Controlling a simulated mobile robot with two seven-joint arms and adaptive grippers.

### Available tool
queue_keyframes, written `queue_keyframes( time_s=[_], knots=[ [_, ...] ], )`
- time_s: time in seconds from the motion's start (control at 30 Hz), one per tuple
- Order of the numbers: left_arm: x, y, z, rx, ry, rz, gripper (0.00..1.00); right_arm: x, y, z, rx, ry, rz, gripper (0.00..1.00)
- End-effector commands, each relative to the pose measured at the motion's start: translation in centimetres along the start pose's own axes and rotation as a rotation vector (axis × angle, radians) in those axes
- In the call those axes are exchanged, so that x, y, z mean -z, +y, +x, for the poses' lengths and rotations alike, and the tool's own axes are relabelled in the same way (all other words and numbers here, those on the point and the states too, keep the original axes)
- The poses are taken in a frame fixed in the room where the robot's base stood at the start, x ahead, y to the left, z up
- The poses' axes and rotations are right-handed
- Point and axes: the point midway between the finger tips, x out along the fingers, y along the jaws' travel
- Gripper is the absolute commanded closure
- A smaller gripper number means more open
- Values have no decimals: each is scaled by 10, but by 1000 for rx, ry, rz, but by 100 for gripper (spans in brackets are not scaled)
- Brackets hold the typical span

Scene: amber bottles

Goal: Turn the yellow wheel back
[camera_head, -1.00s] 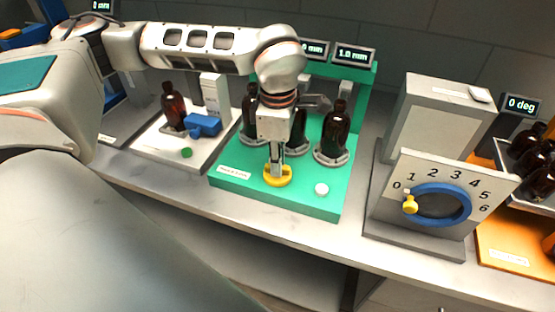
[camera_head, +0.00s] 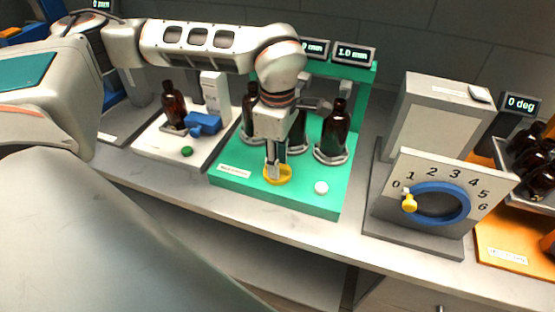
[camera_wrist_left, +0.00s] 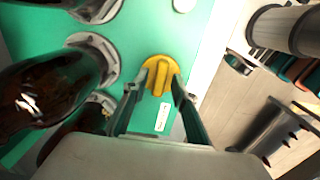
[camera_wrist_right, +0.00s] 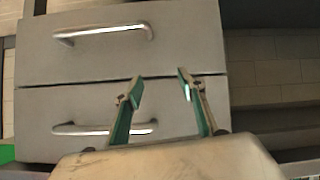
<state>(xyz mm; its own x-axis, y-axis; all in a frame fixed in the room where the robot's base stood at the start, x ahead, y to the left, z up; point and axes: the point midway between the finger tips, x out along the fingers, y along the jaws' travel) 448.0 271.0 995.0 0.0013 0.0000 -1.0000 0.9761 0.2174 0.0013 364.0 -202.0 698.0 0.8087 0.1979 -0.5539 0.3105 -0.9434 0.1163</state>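The yellow wheel (camera_head: 279,177) is a low disc near the front of the green station (camera_head: 230,180). In the left wrist view the wheel (camera_wrist_left: 159,75) shows a raised grip bar running roughly up and down the picture. My left gripper (camera_head: 275,172) points down at the wheel. Its fingers (camera_wrist_left: 158,84) stand apart on either side of the bar, with gaps visible, so it is open. In the head view the fingers hide part of the wheel. My right gripper (camera_wrist_right: 155,86) is open and empty in front of grey drawers, outside the head view.
Amber bottles (camera_head: 334,128) stand on the green station just behind the wheel. A white button (camera_head: 321,187) lies to its right. A grey box with a blue dial ring (camera_head: 462,206) stands further right. Drawer handles (camera_wrist_right: 100,31) face my right gripper.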

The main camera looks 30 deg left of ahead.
Motion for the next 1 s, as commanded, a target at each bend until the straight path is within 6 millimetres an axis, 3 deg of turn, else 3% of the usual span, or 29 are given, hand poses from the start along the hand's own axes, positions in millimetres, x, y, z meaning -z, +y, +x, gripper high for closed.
queue_keyframes(
  time_s=[0.43,1.0],
  knots=[
    [0,0,-8,-1,0,-2,71,-1,1,0,-1,-3,-3,60],
    [0,1,-108,-2,0,-1,71,0,0,0,0,0,0,60]
  ],
)
